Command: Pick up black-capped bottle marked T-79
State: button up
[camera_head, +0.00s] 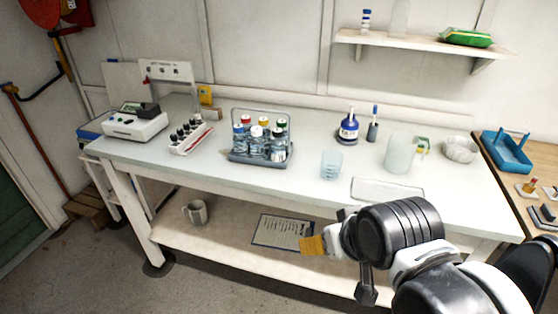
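A grey bottle carrier (232,157) stands on the middle of the white bench. Several small black-capped vials (190,131) stand in a white rack (188,146) left of the carrier. No label reading T-79 is legible. My gripper (342,258) is at the lower right, in front of the bench and well away from the carrier and rack. A yellow-orange piece (313,245) shows at its left end. I cannot tell how its fingers stand.
A glass (331,165), a clear beaker (398,155), a blue-labelled bottle (348,128) and a flat clear tray (386,189) stand on the bench's right half. A white instrument (135,126) is at left. A mug (195,212) and printed sheet (283,231) lie on the lower shelf.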

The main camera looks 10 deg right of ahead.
aim_at(277, 141)
jog(key=i+j+z, duration=0.25)
jog(key=j+z, duration=0.2)
jog(key=i+j+z, duration=0.2)
jog(key=j+z, duration=0.3)
jog(key=i+l, duration=0.05)
jog(key=l, duration=0.05)
